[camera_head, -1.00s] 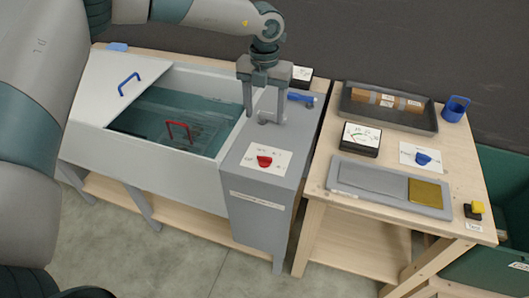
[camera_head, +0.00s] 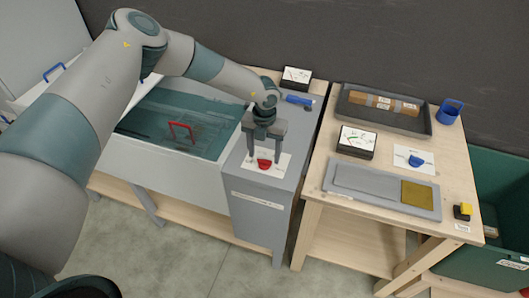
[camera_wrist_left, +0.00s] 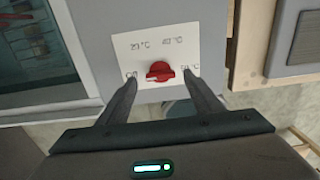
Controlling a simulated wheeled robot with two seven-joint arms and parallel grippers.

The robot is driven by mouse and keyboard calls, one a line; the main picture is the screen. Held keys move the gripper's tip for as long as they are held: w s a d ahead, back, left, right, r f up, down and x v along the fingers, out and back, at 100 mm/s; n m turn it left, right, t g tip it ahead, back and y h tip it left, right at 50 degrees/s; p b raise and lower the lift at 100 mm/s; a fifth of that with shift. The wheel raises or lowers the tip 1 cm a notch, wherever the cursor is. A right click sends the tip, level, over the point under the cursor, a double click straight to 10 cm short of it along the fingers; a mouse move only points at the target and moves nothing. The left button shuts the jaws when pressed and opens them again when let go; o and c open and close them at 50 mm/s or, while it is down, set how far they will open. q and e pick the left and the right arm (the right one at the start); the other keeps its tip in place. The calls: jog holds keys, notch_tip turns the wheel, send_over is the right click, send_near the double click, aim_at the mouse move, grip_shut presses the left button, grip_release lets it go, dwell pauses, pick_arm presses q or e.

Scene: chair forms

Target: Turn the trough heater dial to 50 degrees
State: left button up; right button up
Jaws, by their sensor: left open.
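The trough heater dial is a red knob (camera_head: 264,164) on a white plate on the grey heater box (camera_head: 262,207) at the trough's right end. In the left wrist view the red knob (camera_wrist_left: 159,71) sits between my fingertips, with 20 °C and 40 °C marks above it and partly covered marks at both sides. My right gripper is not in view.
The water trough (camera_head: 180,125) holds a basket with a red handle (camera_head: 181,131). A blue-handled tool (camera_head: 298,101) and a gauge (camera_head: 296,77) lie behind the dial. The wooden table at right holds a second gauge (camera_head: 357,141), a blue dial (camera_head: 416,161) and a tray (camera_head: 384,112).

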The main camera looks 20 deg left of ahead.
pick_arm(q)
jog(key=shift+f, duration=0.95)
jog(key=c, duration=1.1)
jog(key=shift+o, duration=0.2)
